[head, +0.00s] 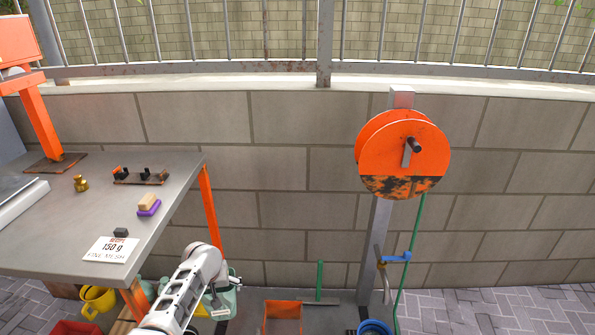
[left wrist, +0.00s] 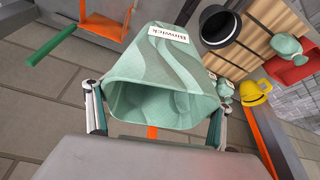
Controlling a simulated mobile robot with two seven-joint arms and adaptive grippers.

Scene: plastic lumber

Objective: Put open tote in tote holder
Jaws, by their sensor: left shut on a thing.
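A pale green tote (left wrist: 165,75) with wavy markings and a white label fills the middle of the left wrist view, its open mouth facing the camera. My left gripper (left wrist: 157,122) has a finger on each side of it and is shut on it. In the head view the left gripper (head: 217,300) is low beside the table's right leg, with part of the tote (head: 233,283) showing behind it. An orange open-topped box or frame (head: 282,318) stands on the ground to the right; I cannot tell whether it is the tote holder. My right gripper is out of view.
A grey table (head: 165,185) with weights, a sponge and a card stands left. A green-handled broom (head: 320,280), hose reel (head: 400,158) and blue bucket (head: 375,327) are to the right. A yellow can (head: 97,299) and red box (head: 75,328) lie low left. A block wall closes the back.

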